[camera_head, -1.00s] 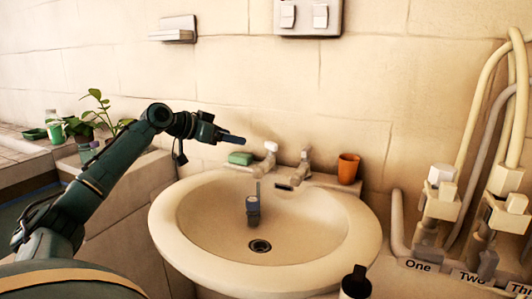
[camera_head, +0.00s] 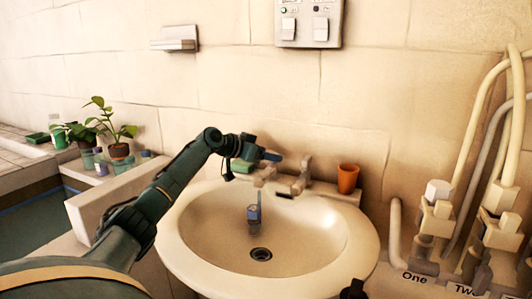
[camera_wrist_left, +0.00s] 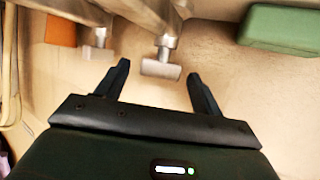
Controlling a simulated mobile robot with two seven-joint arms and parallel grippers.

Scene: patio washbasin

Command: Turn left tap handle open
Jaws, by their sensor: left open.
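My left gripper (camera_head: 270,156) is open above the back rim of the basin, close to the left tap (camera_head: 264,177), and partly covers it in the head view. In the left wrist view, the left tap's pale handle (camera_wrist_left: 161,68) lies ahead of and between the spread fingers of my left gripper (camera_wrist_left: 158,74). I see no finger closed on it; contact cannot be told. The right tap (camera_head: 303,177) stands to the right on the rim; it also shows in the wrist view (camera_wrist_left: 98,47).
An orange cup (camera_head: 348,178) stands right of the taps. A green soap block (camera_wrist_left: 280,28) lies beside the left tap. A small grey-blue object (camera_head: 254,215) is in the basin (camera_head: 367,245). Hoses and valves (camera_head: 437,215) crowd the right; plants (camera_head: 115,128) stand left.

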